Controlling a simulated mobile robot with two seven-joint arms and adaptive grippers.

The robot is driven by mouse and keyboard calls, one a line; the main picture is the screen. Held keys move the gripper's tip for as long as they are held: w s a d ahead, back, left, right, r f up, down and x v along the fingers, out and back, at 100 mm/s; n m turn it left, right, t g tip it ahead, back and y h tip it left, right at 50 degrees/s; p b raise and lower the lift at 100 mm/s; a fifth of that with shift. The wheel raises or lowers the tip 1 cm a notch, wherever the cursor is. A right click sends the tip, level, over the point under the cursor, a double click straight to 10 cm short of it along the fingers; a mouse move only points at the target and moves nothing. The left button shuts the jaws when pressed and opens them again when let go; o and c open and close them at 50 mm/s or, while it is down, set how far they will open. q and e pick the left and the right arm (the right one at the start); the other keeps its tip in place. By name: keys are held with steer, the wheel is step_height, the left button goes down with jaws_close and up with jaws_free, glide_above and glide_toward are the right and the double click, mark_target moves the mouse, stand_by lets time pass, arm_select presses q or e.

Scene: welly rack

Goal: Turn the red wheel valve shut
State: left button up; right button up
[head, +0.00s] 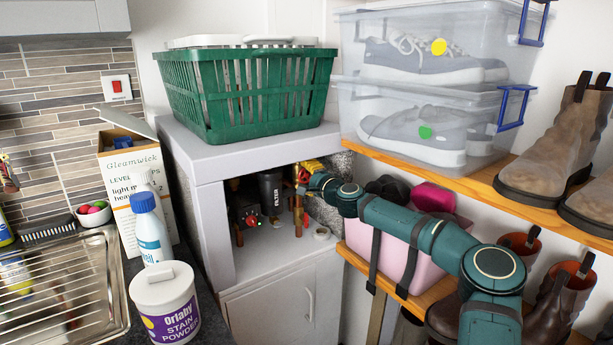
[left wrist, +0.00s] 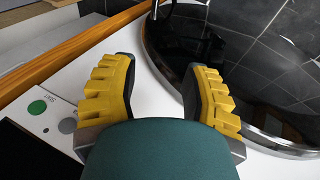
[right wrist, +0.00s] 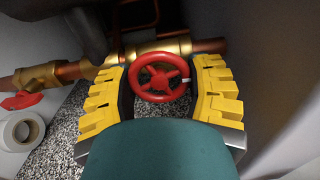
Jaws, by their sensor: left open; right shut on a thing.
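The red wheel valve (right wrist: 160,78) is on a brass and copper pipe (right wrist: 150,50) in the right wrist view. It sits between the two yellow fingers of my right gripper (right wrist: 160,92), which is shut on its rim. In the head view my right gripper (head: 306,172) reaches into the open cupboard bay, and I cannot clearly make out the wheel there. My left gripper (left wrist: 160,92) is open and empty in the left wrist view, above a white surface beside a round dark glass door (left wrist: 235,50). It is outside the head view.
A second, red-handled valve (right wrist: 22,100) and a white tape roll (right wrist: 20,131) lie left of the wheel. A black filter (head: 271,190) stands in the bay. A green basket (head: 240,95) sits above it. A wooden shelf (head: 400,285) with a pink box is at right.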

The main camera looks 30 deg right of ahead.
steer(key=o, duration=1.2)
